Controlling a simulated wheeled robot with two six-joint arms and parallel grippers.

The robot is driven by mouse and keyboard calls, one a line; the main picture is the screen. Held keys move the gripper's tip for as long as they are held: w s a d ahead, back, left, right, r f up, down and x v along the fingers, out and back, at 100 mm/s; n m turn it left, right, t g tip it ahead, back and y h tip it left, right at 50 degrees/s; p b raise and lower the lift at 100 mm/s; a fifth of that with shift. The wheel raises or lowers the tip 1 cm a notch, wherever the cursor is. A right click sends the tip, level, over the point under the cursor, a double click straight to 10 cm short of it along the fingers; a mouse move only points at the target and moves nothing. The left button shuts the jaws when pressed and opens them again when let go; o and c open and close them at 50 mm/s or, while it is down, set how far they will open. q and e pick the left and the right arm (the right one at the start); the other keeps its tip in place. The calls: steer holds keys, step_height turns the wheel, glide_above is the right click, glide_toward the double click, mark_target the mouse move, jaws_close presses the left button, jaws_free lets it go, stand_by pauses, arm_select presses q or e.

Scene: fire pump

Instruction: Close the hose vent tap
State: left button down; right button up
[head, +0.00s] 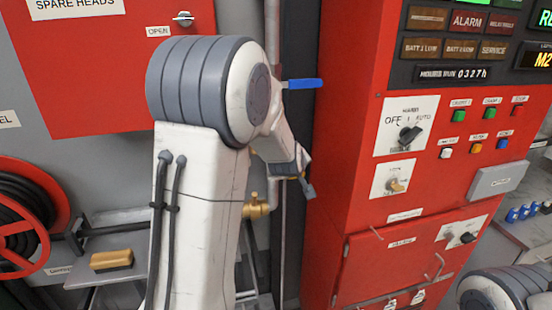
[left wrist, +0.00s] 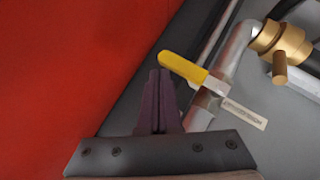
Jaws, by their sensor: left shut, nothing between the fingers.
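In the left wrist view a yellow lever handle (left wrist: 183,68) sits on a grey pipe, with a pale tag (left wrist: 245,113) beside it whose text I cannot read. My left gripper (left wrist: 160,76) is shut and empty. Its fingertips are just below the lever's free end; I cannot tell whether they touch it. In the head view my left gripper (head: 308,190) is small, in front of the pipes beside the red cabinet, and my arm hides the yellow lever. My right gripper is out of view.
A brass valve (head: 257,207) sits on the pipework, and a brass fitting (left wrist: 280,45) shows in the wrist view. A blue lever (head: 303,84) is higher up. The red control cabinet (head: 345,130) stands close on the right. A red hose reel (head: 32,230) is at left.

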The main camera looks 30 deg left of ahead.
arm_select(q)
steer(key=s+d+r+p, duration=0.2)
steer(key=r+p, duration=0.2)
steer(key=r, duration=0.1)
steer(key=s+d+r+p, duration=0.3)
steer(key=r+p, duration=0.1)
steer(key=r, duration=0.2)
stand_by(0.3)
